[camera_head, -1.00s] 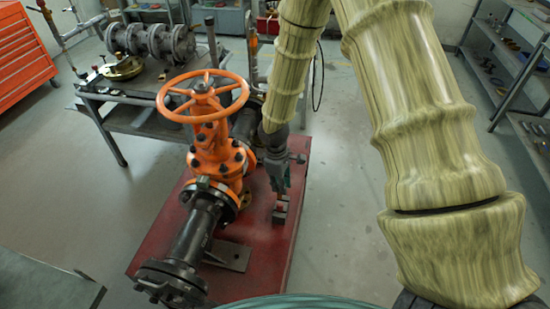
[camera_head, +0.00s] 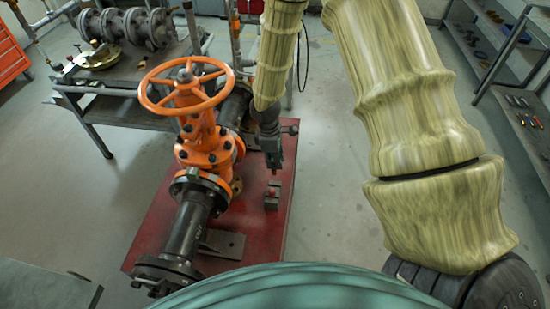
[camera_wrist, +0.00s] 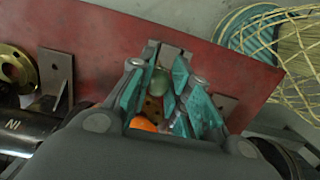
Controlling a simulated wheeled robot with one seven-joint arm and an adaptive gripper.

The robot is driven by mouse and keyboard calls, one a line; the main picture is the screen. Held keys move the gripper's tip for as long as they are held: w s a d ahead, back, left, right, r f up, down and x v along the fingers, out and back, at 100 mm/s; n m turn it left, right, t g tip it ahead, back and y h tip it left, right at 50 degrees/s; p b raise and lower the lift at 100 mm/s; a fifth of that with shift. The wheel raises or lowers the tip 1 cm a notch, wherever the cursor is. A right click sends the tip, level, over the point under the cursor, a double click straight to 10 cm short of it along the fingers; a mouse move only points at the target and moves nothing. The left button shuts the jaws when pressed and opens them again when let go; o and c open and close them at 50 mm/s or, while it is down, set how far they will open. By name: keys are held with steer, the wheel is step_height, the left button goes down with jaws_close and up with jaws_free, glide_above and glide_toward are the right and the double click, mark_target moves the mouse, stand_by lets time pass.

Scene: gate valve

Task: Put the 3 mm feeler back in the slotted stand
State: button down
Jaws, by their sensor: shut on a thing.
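My gripper (camera_head: 274,168) points down just above a small dark block (camera_head: 271,200) on the red base plate, which appears to be the slotted stand. A small red piece shows between the fingertips and the block; I cannot tell which it belongs to. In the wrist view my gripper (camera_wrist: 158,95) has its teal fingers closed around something. A rounded greenish piece (camera_wrist: 160,82) and an orange piece (camera_wrist: 143,125) show between them. The feeler cannot be made out clearly, nor whether it sits in a slot. The fingers hide most of the stand in the wrist view.
The orange gate valve (camera_head: 205,145) with its handwheel stands left of my gripper, close to my arm. Its dark flanged pipe (camera_head: 186,232) runs toward the front. A bench (camera_head: 120,90) is behind; shelves (camera_head: 510,75) stand at right. Floor right of the red plate (camera_head: 150,235) is clear.

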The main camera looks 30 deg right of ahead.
mark_target(275, 169)
steer(key=shift+f+b, duration=1.25)
steer(key=shift+f, duration=1.5)
steer(key=shift+f+b, duration=0.95)
steer(key=shift+f, duration=1.85)
stand_by(0.9)
steer(key=c, duration=1.3)
jaws_free()
steer(key=shift+o, duration=0.2)
steer(key=shift+r, duration=0.1)
steer(key=r, duration=0.7)
steer(key=a+r, duration=0.1)
steer(key=r, duration=0.3)
steer(key=shift+w+r, duration=0.35)
steer(key=shift+w, duration=0.05)
